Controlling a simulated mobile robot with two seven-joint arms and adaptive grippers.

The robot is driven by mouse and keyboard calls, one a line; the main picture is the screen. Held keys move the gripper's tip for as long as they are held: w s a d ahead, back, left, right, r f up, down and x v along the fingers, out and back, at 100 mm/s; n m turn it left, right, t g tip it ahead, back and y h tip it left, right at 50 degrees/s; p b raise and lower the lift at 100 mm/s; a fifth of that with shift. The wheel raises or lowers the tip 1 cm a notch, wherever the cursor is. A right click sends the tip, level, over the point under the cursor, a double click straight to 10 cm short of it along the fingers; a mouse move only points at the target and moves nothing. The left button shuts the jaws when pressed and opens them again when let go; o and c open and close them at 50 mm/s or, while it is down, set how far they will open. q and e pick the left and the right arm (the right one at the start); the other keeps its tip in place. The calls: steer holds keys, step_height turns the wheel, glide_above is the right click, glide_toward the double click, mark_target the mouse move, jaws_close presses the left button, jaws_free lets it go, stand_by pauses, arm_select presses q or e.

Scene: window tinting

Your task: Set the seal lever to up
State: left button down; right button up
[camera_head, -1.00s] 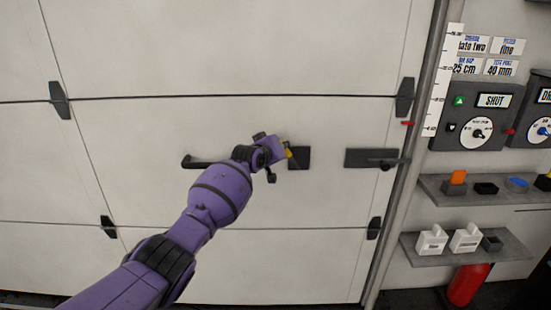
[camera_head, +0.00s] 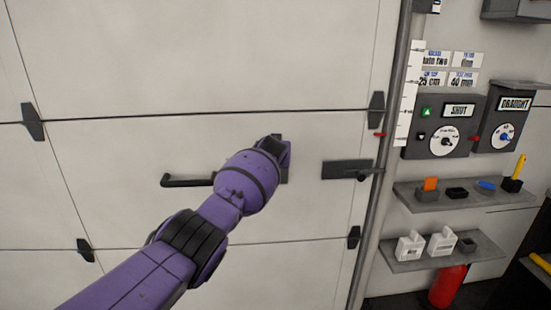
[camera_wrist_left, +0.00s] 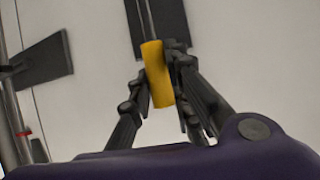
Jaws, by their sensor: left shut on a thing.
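The seal lever has a yellow grip (camera_wrist_left: 157,72) on a thin metal rod (camera_wrist_left: 147,20), set on a dark plate (camera_wrist_left: 173,22) on the white door. My left gripper (camera_wrist_left: 158,76) is shut on the yellow grip, its fingers on either side. The wrist view looks turned over against the head view, and the grip appears on the plate's upper side. My right gripper is not in view.
A dark door handle (camera_head: 187,181) lies left of my wrist, and a latch plate (camera_head: 346,169) lies to its right. A vertical pipe (camera_head: 385,150) edges the door. Beyond it are a SHUT control box (camera_head: 440,127), a DRAUGHT box and loaded shelves (camera_head: 460,196).

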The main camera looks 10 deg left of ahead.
arm_select(q)
steer(key=shift+d, duration=0.3)
steer(key=c, duration=1.9)
jaws_free()
steer(key=shift+a, duration=0.1)
steer(key=shift+s+r, duration=0.1)
steer(key=v, duration=1.1)
steer(key=shift+s+r, duration=0.2)
steer(key=shift+s, duration=0.1)
